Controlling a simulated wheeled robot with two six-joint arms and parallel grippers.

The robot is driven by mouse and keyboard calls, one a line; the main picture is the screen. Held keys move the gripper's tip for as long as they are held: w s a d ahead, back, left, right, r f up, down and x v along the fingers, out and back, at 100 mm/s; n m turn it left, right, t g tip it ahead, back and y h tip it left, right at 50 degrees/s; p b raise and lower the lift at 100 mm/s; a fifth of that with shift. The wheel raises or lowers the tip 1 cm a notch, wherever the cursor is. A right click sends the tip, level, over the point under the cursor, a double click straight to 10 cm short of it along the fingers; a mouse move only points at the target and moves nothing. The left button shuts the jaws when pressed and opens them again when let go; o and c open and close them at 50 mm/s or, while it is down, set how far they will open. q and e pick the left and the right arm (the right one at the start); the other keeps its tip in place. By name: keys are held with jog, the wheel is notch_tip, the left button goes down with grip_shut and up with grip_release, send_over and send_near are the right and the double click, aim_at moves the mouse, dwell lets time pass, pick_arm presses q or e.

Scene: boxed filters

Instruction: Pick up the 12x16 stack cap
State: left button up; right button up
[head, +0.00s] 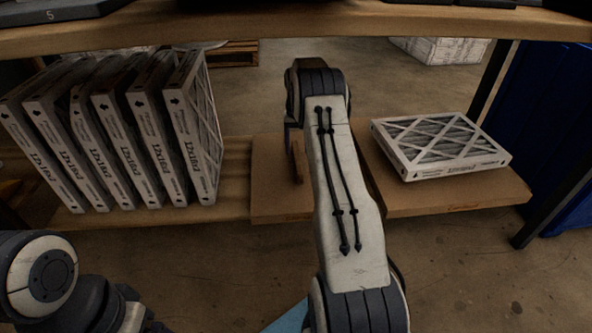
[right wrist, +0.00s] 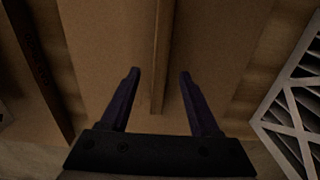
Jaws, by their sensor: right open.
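A flat brown panel, which I take to be the 12x16 stack cap (head: 272,190), lies on the low shelf between the upright filters and the flat one. A narrow raised strip (head: 298,160) stands on it. My right arm hides much of the panel in the head view. In the right wrist view the panel (right wrist: 215,45) fills the middle, and the strip (right wrist: 161,45) runs between the fingers. My right gripper (right wrist: 159,72) is open and empty above it, one finger either side of the strip, with no visible contact. My left gripper is out of view.
Several upright filters (head: 150,135) marked 12x16x2 lean in a row at left. A flat filter (head: 440,145) lies at right on a brown board (head: 480,192). An upper shelf (head: 200,28) crosses above. A dark post (head: 545,200) and blue bin (head: 570,215) stand far right.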

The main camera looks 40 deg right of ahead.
aim_at(297, 156)
notch_tip(297, 156, down, 5)
jog(key=b, duration=0.3)
jog(key=shift+f, duration=0.1)
grip_shut()
jog(key=shift+r, duration=0.2)
jog(key=shift+r, duration=0.1)
